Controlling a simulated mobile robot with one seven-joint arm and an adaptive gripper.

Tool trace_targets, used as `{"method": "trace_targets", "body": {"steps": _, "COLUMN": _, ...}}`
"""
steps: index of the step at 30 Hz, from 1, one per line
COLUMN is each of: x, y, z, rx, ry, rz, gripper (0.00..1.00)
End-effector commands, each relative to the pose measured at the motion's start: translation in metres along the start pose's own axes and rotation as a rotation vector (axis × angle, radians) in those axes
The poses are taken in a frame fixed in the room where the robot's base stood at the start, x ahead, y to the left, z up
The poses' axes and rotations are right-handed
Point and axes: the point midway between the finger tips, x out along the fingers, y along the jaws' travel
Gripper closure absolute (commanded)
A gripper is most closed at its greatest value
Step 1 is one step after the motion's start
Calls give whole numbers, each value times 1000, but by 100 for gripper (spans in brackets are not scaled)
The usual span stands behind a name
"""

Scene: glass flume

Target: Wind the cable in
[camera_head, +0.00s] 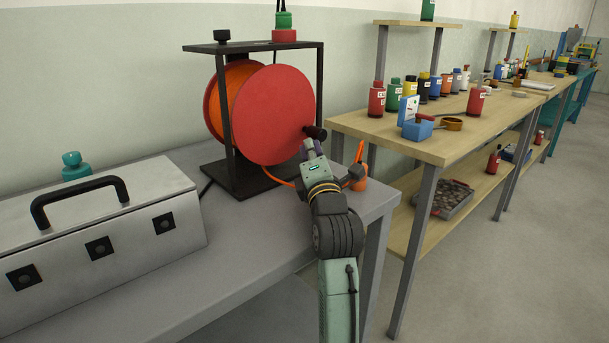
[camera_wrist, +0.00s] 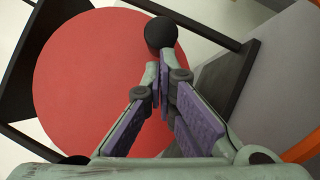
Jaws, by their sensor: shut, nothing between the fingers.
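The cable reel has a round red side plate (camera_head: 274,113) and stands in a black frame (camera_head: 318,80) on the grey bench. A black crank knob (camera_head: 315,132) sticks out near the right edge of the red plate. In the wrist view the knob (camera_wrist: 161,33) is just beyond my fingertips. My gripper (camera_head: 311,150) is just below the knob in the head view; its fingers (camera_wrist: 162,72) are shut with nothing between them. I cannot tell whether they touch the knob. An orange cable (camera_head: 278,179) runs low by the frame's base; my gripper partly hides its run.
A silver case (camera_head: 150,240) with a black handle stands left on the grey bench (camera_head: 240,250). A wooden shelf table (camera_head: 410,140) with several bottles is to the right.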

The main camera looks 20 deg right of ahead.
Motion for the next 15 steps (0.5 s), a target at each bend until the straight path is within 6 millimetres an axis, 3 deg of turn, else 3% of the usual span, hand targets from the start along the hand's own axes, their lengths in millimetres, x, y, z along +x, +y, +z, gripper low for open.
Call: {"method": "trace_targets", "body": {"steps": 15, "x": 13, "y": 4, "z": 20, "rx": -110, "ry": 0, "rz": 74, "gripper": 100}}
